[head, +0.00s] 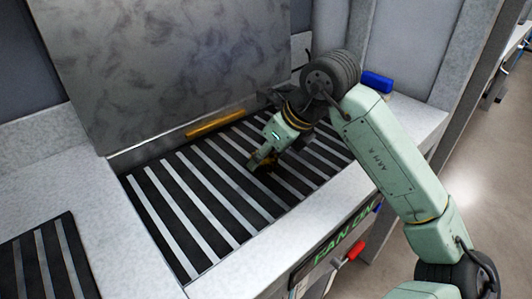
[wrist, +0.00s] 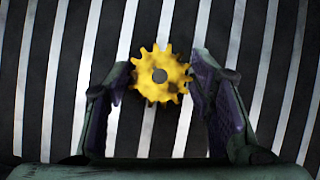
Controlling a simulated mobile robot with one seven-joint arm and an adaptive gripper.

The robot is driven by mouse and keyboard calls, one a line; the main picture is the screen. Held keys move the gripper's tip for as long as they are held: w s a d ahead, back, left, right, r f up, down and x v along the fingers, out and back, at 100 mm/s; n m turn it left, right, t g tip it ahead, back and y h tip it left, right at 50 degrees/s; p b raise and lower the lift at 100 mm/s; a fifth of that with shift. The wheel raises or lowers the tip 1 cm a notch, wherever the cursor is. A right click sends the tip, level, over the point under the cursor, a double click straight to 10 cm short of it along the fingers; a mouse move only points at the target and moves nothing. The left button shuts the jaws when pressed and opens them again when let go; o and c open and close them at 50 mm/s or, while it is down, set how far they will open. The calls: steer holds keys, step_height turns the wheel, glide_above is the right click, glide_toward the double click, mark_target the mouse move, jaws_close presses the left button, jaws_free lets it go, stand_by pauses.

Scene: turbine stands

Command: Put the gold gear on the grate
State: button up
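The gold gear (wrist: 148,88), a toothed disc with a round hole, sits between the tips of my gripper (wrist: 160,82) in the wrist view. A finger meets the gear's teeth on each side, so the gripper looks shut on it. The grate (wrist: 145,130), pale bars over dark gaps, lies below the gear. In the head view my gripper (head: 262,160) points down low over the middle of the grate (head: 205,245), with a bit of gold at its tips. I cannot tell whether the gear touches the bars.
A grey upright panel (head: 170,60) with a yellow strip (head: 215,123) stands behind the grate. A blue object (head: 377,82) lies at the back right. A second grate (head: 45,260) is at lower left. Bare bars lie on both sides of my gripper.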

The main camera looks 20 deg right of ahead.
steer(key=o, duration=0.5)
steer(key=shift+o, duration=0.9)
steer(key=p+v, duration=0.2)
steer(key=v, duration=0.5)
steer(key=shift+s, duration=0.1)
stand_by(0.3)
